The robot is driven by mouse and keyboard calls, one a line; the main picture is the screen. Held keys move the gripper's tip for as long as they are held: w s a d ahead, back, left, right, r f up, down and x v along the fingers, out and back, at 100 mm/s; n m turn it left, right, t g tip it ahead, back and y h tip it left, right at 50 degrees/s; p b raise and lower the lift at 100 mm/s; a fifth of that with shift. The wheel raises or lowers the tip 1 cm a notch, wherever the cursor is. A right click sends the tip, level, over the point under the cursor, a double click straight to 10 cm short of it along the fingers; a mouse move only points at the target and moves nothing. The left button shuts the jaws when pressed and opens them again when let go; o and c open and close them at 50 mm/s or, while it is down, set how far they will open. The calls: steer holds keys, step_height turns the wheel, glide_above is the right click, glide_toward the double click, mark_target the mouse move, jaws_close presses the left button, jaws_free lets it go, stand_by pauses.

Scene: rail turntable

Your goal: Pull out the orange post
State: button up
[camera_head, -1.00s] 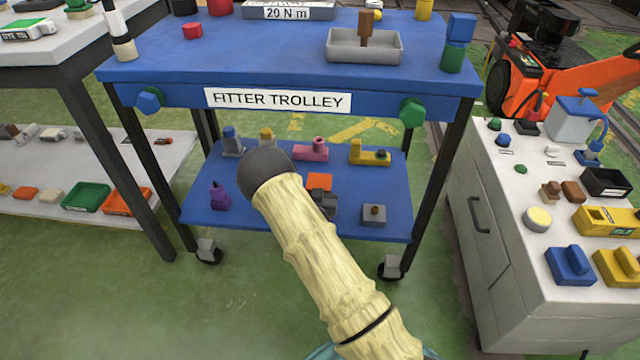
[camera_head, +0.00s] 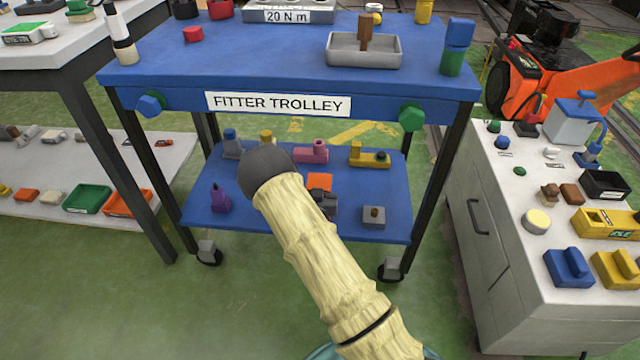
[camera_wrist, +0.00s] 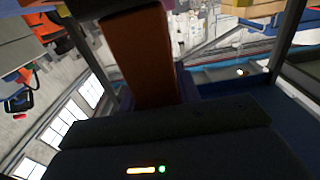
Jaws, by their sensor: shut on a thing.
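The orange post (camera_head: 319,181) shows as a small orange block over the lower shelf of the blue trolley in the head view. In the wrist view the orange post (camera_wrist: 145,60) is a long, shaded orange-brown bar. My gripper (camera_head: 322,199) is mostly hidden behind my own forearm in the head view; a dark part of it shows just below the orange. In the wrist view my gripper (camera_wrist: 165,112) is a wide dark shape across the lower part, shut on the post. The fingertips and the post's seat are hidden.
The lower shelf (camera_head: 265,226) also holds a purple piece (camera_head: 219,199), a grey block (camera_head: 374,216), a pink piece (camera_head: 311,152) and a yellow piece (camera_head: 368,155). The trolley top (camera_head: 270,52) hangs above. A grey cabinet (camera_head: 480,235) stands at right.

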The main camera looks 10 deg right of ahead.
steer(key=shift+r+p, duration=2.2)
steer(key=shift+r, duration=1)
steer(key=shift+r+p, duration=1.75)
steer(key=shift+r, duration=0.75)
